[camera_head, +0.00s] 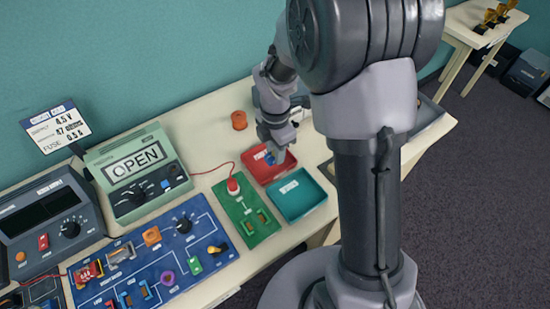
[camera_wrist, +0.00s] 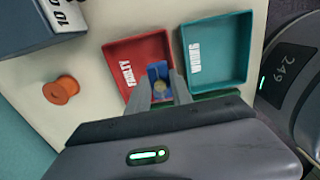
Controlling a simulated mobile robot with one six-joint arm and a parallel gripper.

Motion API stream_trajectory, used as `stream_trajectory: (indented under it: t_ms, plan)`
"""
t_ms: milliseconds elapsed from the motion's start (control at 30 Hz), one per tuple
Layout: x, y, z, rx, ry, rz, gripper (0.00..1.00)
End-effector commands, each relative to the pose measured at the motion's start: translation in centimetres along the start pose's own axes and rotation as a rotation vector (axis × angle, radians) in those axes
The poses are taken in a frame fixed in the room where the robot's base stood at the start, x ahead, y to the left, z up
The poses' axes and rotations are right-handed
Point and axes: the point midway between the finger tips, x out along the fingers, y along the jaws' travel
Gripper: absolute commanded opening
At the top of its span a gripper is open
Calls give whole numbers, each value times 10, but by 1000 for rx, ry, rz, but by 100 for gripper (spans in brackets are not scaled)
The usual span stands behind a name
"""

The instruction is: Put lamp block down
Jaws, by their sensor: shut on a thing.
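The lamp block (camera_wrist: 156,72) is small and blue with a pale round lamp on top. My gripper (camera_wrist: 158,82) is shut on it, one finger on each side. In the head view the blue block (camera_head: 270,158) shows at the tip of my gripper (camera_head: 275,156), over the red tray (camera_head: 262,177). In the wrist view the block is at the right part of the red tray (camera_wrist: 120,56), which is labelled "FAULTY". I cannot tell whether the block touches the tray floor.
A teal tray (camera_head: 290,211) stands right beside the red one and looks empty. An orange spool (camera_head: 239,120) stands behind the red tray. A green board (camera_head: 245,219) with a red knob lies to the left. A blue circuit board (camera_head: 150,265) and a meter reading "OPEN" (camera_head: 137,165) are farther left.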

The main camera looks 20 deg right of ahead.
Motion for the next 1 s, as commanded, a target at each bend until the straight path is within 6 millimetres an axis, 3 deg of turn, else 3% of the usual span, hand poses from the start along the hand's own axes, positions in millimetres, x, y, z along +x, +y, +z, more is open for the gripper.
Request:
stream_trajectory:
  t_ms: [167,400,867,900,1000]
  plan:
    - [38,0,0,0,0,-2,0]
    - [36,1,0,1,-1,1,0]
    - [50,-1,0,1,1,-5,0]
    - [50,-2,0,1,2,-6,32]
    - [52,-3,-1,1,3,-9,48]
